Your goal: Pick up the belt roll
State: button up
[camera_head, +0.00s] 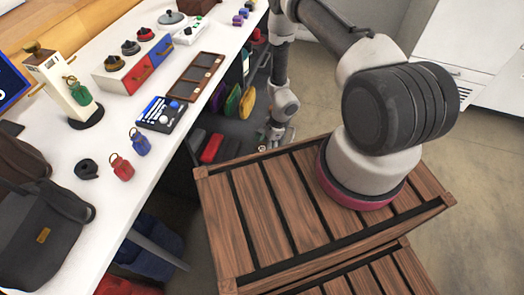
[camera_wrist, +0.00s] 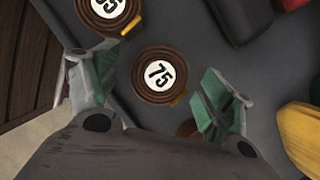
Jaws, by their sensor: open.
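A brown belt roll with a white "75" label (camera_wrist: 160,76) lies flat on a dark grey surface in the wrist view, between my two fingers. My gripper (camera_wrist: 145,80) is open, with one greenish finger pad on each side of this roll and no visible contact. A second brown roll (camera_wrist: 107,12), its number partly cut off, lies up and left of it at the picture edge. Part of another brown round thing (camera_wrist: 187,127) shows by the right finger. In the head view my gripper (camera_head: 275,135) is low beside the long table, too small to judge its fingers.
In the wrist view, a black item (camera_wrist: 240,18) lies upper right and a yellow item (camera_wrist: 302,135) lies right. The white table (camera_head: 115,208) runs along the left, with a black coil (camera_head: 87,169) on it. Red and yellow items sit on the low shelf underneath.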

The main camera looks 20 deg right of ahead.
jog(key=c, duration=1.2)
